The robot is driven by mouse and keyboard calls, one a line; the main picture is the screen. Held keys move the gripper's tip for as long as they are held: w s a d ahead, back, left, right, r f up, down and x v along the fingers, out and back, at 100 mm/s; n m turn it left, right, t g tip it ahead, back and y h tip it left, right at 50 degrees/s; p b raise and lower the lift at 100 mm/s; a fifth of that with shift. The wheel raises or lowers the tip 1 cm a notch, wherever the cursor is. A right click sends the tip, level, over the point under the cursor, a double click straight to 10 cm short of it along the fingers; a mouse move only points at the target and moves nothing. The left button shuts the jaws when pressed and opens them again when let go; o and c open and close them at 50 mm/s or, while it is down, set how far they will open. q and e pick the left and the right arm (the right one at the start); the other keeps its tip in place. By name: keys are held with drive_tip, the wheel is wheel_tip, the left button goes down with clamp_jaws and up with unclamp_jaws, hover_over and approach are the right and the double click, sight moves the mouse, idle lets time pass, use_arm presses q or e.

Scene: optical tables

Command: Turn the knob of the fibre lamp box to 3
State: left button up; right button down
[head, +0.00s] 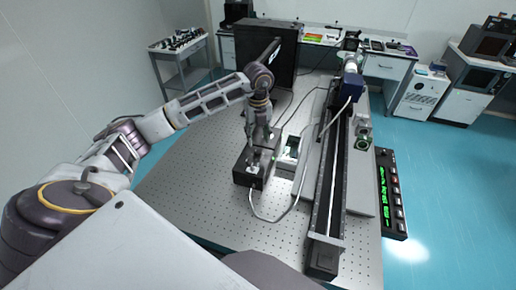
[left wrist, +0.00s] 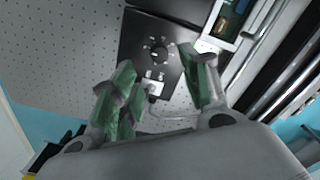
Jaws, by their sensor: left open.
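The fibre lamp box is a black box (head: 243,178) on the perforated optical table, below my left gripper. In the left wrist view the black box (left wrist: 140,30) shows a round dark knob (left wrist: 159,50) with a ring of light marks around it; the number it points to is too small to read. A light connector (left wrist: 153,86) sits at its near edge. My left gripper (head: 258,150) is open, its fingers pointing down over the box. In the wrist view its green-padded fingertips (left wrist: 158,72) stand apart, near the knob, with nothing between them. My right gripper is not in view.
A long dark rail (head: 333,170) runs along the table to the right of the box. A small device with a screen (head: 291,148) stands beside the box. A cable (head: 268,219) loops in front. A panel with green digits (head: 384,195) is at the right edge. Bare table (head: 195,180) lies left.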

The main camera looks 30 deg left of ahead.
sight(258, 151)
use_arm(q)
wheel_tip(258, 151, down, 6)
drive_tip(key=shift+f+p, duration=0.1)
drive_tip(key=shift+p, duration=0.45)
drive_tip(key=shift+f, duration=0.5)
drive_tip(key=shift+c, duration=0.2)
clamp_jaws()
